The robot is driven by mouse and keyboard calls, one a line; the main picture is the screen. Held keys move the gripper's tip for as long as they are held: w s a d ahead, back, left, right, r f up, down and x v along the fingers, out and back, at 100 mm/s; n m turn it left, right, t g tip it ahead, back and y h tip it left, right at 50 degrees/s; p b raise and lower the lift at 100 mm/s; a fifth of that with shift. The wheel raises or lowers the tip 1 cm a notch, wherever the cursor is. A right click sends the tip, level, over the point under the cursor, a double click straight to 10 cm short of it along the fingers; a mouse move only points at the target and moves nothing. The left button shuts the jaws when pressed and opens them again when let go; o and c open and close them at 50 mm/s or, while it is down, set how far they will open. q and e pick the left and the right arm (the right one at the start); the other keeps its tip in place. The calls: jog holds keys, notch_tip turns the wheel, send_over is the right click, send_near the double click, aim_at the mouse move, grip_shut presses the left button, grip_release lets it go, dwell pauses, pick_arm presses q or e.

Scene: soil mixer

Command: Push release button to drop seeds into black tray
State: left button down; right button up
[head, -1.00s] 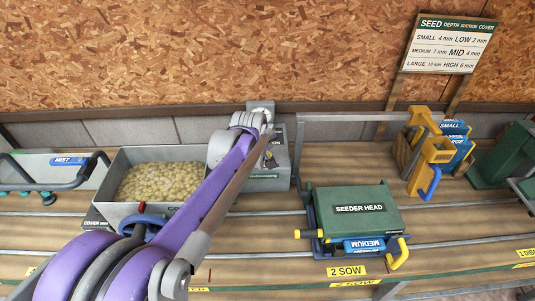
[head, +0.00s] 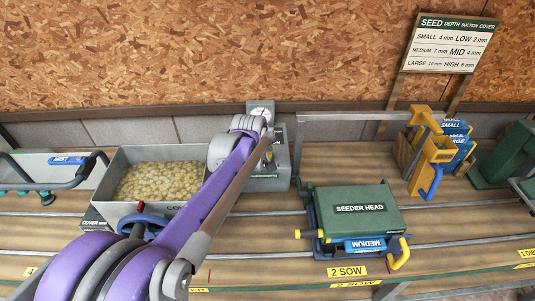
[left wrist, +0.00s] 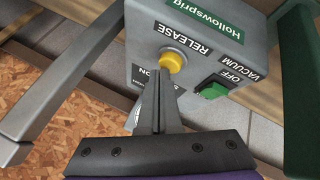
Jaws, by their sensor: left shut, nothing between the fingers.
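In the left wrist view a grey control box (left wrist: 215,90) carries a round yellow button (left wrist: 173,62) beside a RELEASE label. My left gripper (left wrist: 168,78) is shut and empty, its fingertips at the yellow button; they look in contact, but how far the button is pressed I cannot tell. In the head view the left gripper (head: 269,152) is at the box (head: 282,162), with the arm hiding part of it. The green seeder head (head: 352,210) sits on the rails above the 2 SOW label. No black tray or seeds can be made out. My right gripper is out of view.
A green switch (left wrist: 212,91) sits beside the VACUUM OFF label. A grey metal bar (left wrist: 60,85) runs left of the box. A bin (head: 140,208) of pale material stands left of my arm. Yellow and blue parts (head: 437,150) stand at the right.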

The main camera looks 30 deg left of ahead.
pick_arm(q)
jog(key=shift+f, duration=0.4)
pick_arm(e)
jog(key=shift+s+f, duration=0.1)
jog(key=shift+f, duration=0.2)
pick_arm(q)
jog(key=shift+r, duration=0.1)
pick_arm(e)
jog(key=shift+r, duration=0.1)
pick_arm(q)
jog(key=shift+r+p, duration=0.4)
jog(key=shift+r, duration=0.5)
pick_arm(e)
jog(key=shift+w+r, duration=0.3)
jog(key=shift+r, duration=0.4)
pick_arm(q)
jog(key=shift+r, duration=0.4)
jog(key=shift+w+r+p, duration=0.1)
jog(key=shift+r+p, duration=1.3)
jog(key=shift+r, duration=0.8)
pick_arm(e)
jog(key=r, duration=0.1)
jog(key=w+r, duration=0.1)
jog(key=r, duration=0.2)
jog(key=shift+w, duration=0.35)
pick_arm(q)
jog(key=shift+f, duration=0.15)
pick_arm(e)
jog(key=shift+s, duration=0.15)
